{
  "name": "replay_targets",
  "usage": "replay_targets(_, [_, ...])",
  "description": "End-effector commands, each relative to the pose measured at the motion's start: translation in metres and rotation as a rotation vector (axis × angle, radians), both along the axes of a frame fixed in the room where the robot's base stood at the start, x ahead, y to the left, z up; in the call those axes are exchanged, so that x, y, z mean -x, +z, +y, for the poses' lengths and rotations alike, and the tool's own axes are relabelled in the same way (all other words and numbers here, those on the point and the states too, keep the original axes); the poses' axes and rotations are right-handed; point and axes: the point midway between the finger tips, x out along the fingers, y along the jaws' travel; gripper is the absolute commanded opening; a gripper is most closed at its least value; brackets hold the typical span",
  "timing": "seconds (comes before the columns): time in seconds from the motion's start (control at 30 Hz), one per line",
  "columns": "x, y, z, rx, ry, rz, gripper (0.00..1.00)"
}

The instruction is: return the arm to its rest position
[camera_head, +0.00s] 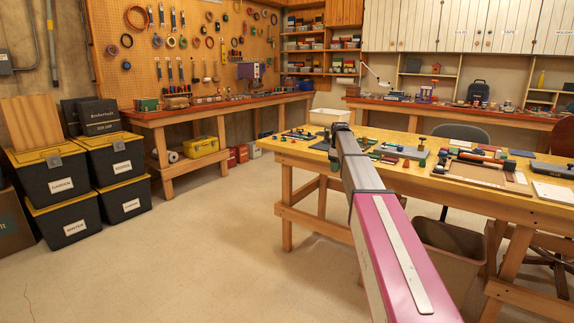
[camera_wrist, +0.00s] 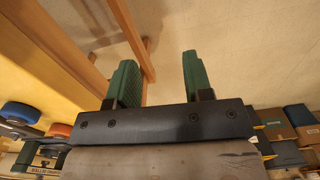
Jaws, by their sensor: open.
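My arm (camera_head: 395,245) stretches forward from the lower right of the head view, and its far end overlaps the yellow-topped workbench (camera_head: 300,152) in the picture. In the wrist view my gripper (camera_wrist: 160,78) shows two green fingers standing well apart. The gap between them is empty, with a wooden leg and pale floor behind it.
A grey bin (camera_head: 447,250) stands under the workbench beside my arm. Black crates with yellow lids (camera_head: 110,139) are stacked at the left. A long wooden bench (camera_head: 215,106) runs along the pegboard wall. Open floor (camera_head: 200,250) lies left of my arm.

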Motion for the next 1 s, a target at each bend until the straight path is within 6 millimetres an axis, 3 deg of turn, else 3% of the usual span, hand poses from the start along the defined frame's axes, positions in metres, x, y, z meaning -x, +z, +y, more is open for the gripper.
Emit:
replay_targets(0.03, [0.028,-0.023,0.004,0.0,-0.033,0.004,0.46])
replay_targets(0.2, [0.107,-0.1,0.015,0.0,-0.197,0.004,0.46])
replay_targets(0.5, [0.261,-0.208,0.033,0.001,-0.502,0.002,0.46])
replay_targets(0.7, [0.362,-0.253,0.041,0.0,-0.698,0.0,0.46])
replay_targets(0.8, [0.398,-0.266,0.044,-0.001,-0.773,-0.001,0.46])
replay_targets(0.9, [0.421,-0.273,0.045,-0.002,-0.824,-0.003,0.46])
replay_targets(1.0, [0.431,-0.276,0.046,-0.002,-0.852,-0.004,0.46])
